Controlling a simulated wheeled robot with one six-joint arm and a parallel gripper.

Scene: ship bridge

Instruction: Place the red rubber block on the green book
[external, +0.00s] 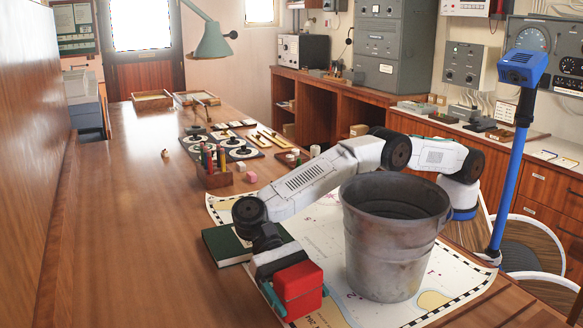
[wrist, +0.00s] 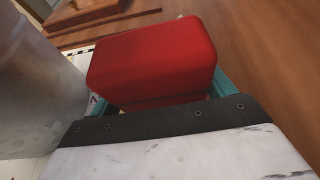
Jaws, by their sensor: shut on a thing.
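The red rubber block (external: 299,288) is held between the teal fingers of my gripper (external: 294,291) near the front of the table. In the wrist view the red block (wrist: 155,60) fills the space between the fingers of my gripper (wrist: 160,92). The green book (external: 222,246) lies on the table, partly on the chart's left edge, behind and left of the block. My arm hides part of the book. The block is apart from the book. I cannot tell how high the block is above the table.
A large grey metal bucket (external: 387,262) stands on the chart (external: 457,290) close right of my gripper. The table (external: 130,240) is clear at left.

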